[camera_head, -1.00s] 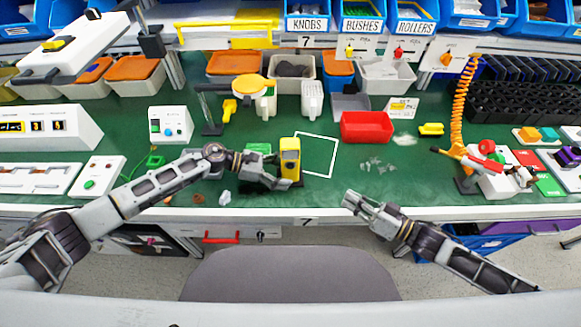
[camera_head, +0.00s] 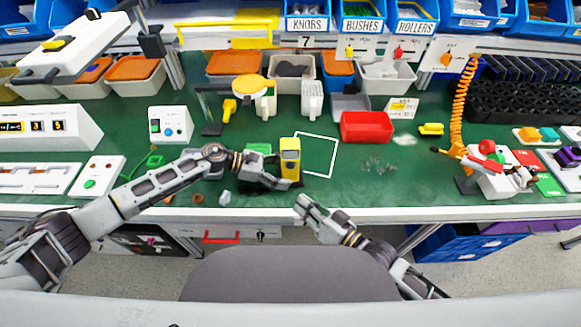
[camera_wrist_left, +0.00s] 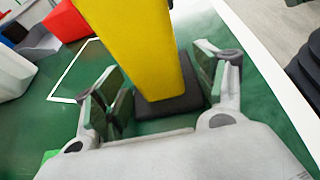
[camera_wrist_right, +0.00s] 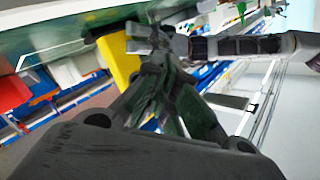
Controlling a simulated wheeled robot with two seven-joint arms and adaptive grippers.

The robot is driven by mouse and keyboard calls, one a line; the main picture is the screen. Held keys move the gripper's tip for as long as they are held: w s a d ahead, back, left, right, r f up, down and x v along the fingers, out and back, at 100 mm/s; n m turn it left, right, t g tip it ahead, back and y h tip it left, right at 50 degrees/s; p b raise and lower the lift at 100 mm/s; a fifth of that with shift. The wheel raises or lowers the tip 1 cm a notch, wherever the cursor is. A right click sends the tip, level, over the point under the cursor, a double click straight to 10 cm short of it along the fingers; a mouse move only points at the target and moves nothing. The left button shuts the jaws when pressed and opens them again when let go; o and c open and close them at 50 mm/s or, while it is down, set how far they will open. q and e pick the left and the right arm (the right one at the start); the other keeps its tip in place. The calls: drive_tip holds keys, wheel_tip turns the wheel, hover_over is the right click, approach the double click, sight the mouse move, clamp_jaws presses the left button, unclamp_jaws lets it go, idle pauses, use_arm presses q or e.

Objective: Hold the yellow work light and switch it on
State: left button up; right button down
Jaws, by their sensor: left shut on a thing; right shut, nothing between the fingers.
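The yellow work light (camera_head: 290,157) stands upright near the front of the green bench, with a dark base and a grey face near its top. In the left wrist view the yellow light (camera_wrist_left: 138,40) rises between the fingers. My left gripper (camera_head: 284,182) is shut on its lower part. My right gripper (camera_head: 304,206) is shut and empty, just in front of the bench edge and a little right of the light. In the right wrist view its fingertips (camera_wrist_right: 158,60) lie close to the yellow light (camera_wrist_right: 118,62). The light's switch cannot be made out.
A white square outline (camera_head: 333,160) is marked right of the light. A red bin (camera_head: 366,127) stands behind it. Small clear pieces (camera_head: 378,165) lie to the right. A grey chair back (camera_head: 290,274) is below the bench edge.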

drive_tip(key=a, duration=0.1)
drive_tip(key=s+a+r, duration=0.1)
drive_tip(key=a, duration=0.1)
drive_tip(key=shift+s+r+g+y, duration=0.1)
drive_tip(key=shift+r+g+y, duration=0.1)
drive_tip(key=shift+g+y, duration=0.1)
drive_tip(key=shift+w, duration=0.2)
drive_tip(key=shift+w+a, duration=0.15)
drive_tip(key=shift+w, duration=4.05)
drive_tip(key=shift+w, duration=0.45)
drive_tip(key=shift+s, duration=0.55)
drive_tip(key=shift+s, duration=2.9)
